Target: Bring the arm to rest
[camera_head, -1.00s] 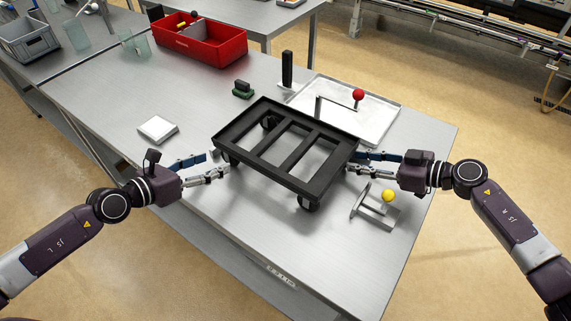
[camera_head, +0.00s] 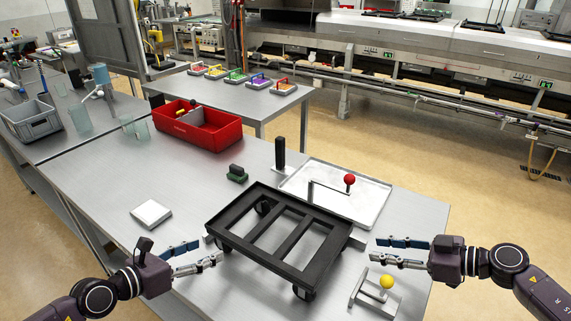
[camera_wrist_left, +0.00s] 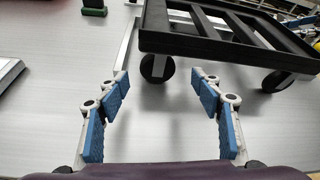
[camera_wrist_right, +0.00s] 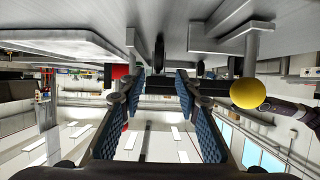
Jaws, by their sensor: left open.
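My left gripper (camera_head: 200,255) is open and empty, just left of the black wheeled frame (camera_head: 243,251) on the metal table. In the left wrist view my left gripper (camera_wrist_left: 160,85) has its blue-padded fingers apart, with a black caster of the frame beyond them. My right gripper (camera_head: 384,251) is at the right of the frame, clear of it. In the right wrist view my right gripper (camera_wrist_right: 155,90) has its fingers apart with nothing between them. Neither gripper touches the frame.
A yellow-knobbed metal fixture (camera_head: 387,282) stands close below my right gripper. A tray (camera_head: 372,205) with a red-knobbed lever (camera_head: 349,180) lies behind the frame. A white square pad (camera_head: 151,213), a green block (camera_head: 237,174) and a red bin (camera_head: 222,133) are on the table's left part.

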